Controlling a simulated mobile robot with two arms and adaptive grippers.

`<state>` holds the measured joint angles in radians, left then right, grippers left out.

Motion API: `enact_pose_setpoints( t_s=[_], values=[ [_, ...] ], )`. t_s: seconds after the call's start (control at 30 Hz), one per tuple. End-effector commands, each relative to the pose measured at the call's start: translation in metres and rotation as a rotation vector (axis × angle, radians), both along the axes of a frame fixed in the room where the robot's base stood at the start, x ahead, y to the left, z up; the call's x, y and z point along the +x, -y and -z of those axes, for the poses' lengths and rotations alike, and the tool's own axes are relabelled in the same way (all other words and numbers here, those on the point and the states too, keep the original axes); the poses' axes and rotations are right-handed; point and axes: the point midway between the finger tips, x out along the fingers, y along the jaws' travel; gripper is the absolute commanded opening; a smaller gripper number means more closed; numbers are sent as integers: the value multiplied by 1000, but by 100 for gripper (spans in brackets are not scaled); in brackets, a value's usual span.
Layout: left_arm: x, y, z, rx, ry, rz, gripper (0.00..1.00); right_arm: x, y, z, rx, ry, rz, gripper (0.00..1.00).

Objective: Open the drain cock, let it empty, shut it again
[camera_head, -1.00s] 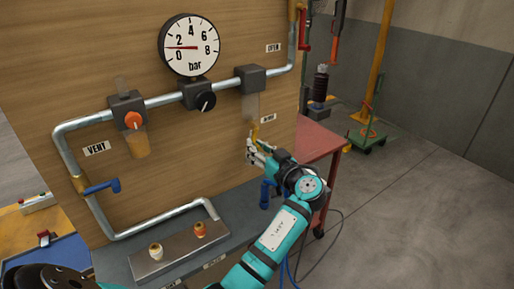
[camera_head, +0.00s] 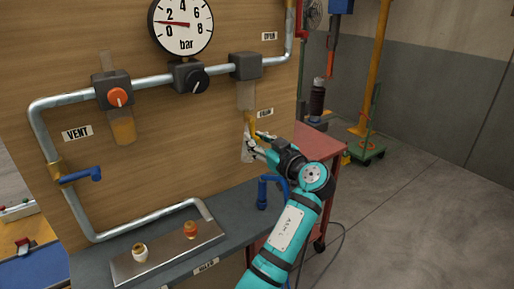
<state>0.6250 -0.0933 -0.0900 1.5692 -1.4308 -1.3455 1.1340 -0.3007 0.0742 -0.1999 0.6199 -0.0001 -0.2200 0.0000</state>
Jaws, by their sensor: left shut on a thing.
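The drain cock, a small yellow fitting (camera_head: 251,127), hangs on the wooden panel below a clear bowl (camera_head: 246,95), beside a small label (camera_head: 265,113). My left gripper (camera_head: 254,146) comes in from below right and is shut on the lower part of this cock. Its fingers hide the lever, so I cannot tell whether the cock is open or shut. A paler see-through part hangs just below the cock by the fingers. The pressure gauge (camera_head: 181,24) needle points between 0 and 2 bar. My right gripper is not in view.
A pipe with an orange knob (camera_head: 118,97), an amber bowl (camera_head: 123,131), a black knob (camera_head: 197,80) and a blue lever (camera_head: 81,175) crosses the panel. A red cart (camera_head: 323,147) stands behind.

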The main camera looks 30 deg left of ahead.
Motion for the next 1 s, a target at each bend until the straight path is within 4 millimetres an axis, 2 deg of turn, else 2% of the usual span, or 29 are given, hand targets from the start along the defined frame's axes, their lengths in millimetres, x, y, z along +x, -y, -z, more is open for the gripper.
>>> enact_pose_setpoints(
  t_s=[0.2,0.23,0.37,0.67,0.77,1.0],
  values=[
    [0,-1,-3,0,5,1,0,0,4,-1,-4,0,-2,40],
    [0,-1,-3,0,5,1,22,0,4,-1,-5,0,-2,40],
    [0,0,-3,0,5,1,39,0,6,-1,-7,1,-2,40],
    [0,2,-1,0,1,2,40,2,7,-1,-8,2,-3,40],
    [-4,12,-1,0,0,3,40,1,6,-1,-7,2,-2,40],
    [-20,49,-1,-2,1,3,40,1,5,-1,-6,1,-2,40]
  ],
)
